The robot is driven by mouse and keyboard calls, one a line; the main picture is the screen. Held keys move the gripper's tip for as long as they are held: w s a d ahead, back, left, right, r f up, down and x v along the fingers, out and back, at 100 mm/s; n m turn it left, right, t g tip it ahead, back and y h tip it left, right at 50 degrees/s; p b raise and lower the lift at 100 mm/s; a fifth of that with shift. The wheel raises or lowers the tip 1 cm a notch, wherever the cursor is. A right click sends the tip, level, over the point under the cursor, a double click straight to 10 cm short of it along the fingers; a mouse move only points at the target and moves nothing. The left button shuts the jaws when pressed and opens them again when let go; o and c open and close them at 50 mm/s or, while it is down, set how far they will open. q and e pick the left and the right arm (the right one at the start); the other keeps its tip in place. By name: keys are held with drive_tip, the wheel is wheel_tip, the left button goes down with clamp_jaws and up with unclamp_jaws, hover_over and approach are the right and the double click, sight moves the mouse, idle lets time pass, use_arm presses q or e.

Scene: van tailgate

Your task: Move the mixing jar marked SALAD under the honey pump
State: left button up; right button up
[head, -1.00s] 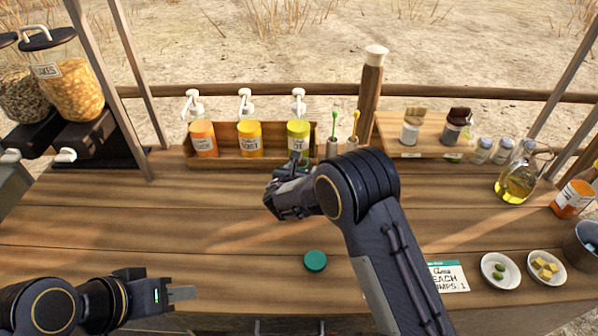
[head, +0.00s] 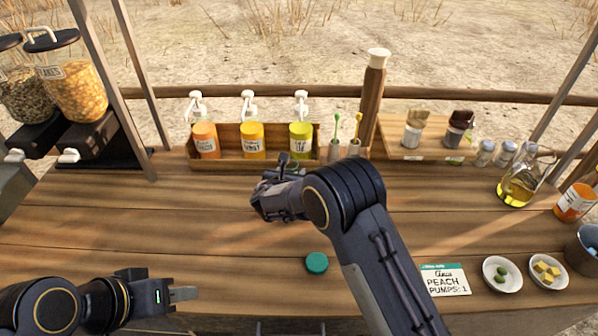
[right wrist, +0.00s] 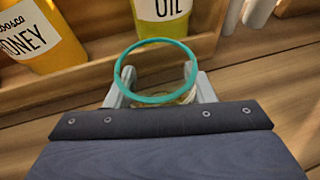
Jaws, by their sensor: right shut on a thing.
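The mixing jar (right wrist: 157,72) shows in the right wrist view as a clear vessel with a teal rim. My right gripper (right wrist: 160,88) is shut on it, one finger on each side. Any SALAD marking on it is out of sight. In the head view my right gripper (head: 268,196) is over the counter in front of the pump rack, and my arm hides the jar. The honey pump bottle (head: 252,142) is the middle one in the rack; its HONEY label (right wrist: 25,38) is to the jar's left. My left gripper (head: 183,294) is low at the left, its finger gap unclear.
The OIL bottle (right wrist: 165,8) is just beyond the jar. An orange-filled pump bottle (head: 205,141) stands left in the wooden rack (head: 226,130). A teal lid (head: 316,262) and an order card (head: 445,280) lie on the counter. The left-middle counter is clear.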

drive_tip(key=shift+a, duration=5.75)
drive_tip(key=o, duration=1.1)
drive_tip(key=shift+o, duration=0.2)
drive_tip(key=b+v, duration=0.1)
drive_tip(key=v, duration=0.6)
drive_tip(key=shift+s+a+b, duration=0.1)
drive_tip(key=shift+s+b, duration=0.25)
drive_tip(key=shift+s, duration=0.1)
